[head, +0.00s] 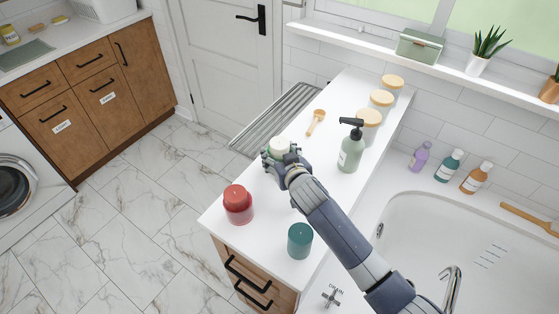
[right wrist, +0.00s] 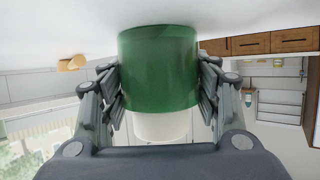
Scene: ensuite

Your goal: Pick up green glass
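A green glass (right wrist: 158,75) with a pale, cream-coloured part at its mouth is between the fingers of my right gripper (right wrist: 160,88). The fingers press on both of its sides. In the head view the cream top (head: 279,145) shows at my right gripper (head: 283,158), whose fingers hide most of the glass. It is upright at the white counter; I cannot tell whether its base is clear of the surface. My left gripper is not in view.
A drying rack (head: 270,118) lies at left. The sink (head: 450,240) is at right.

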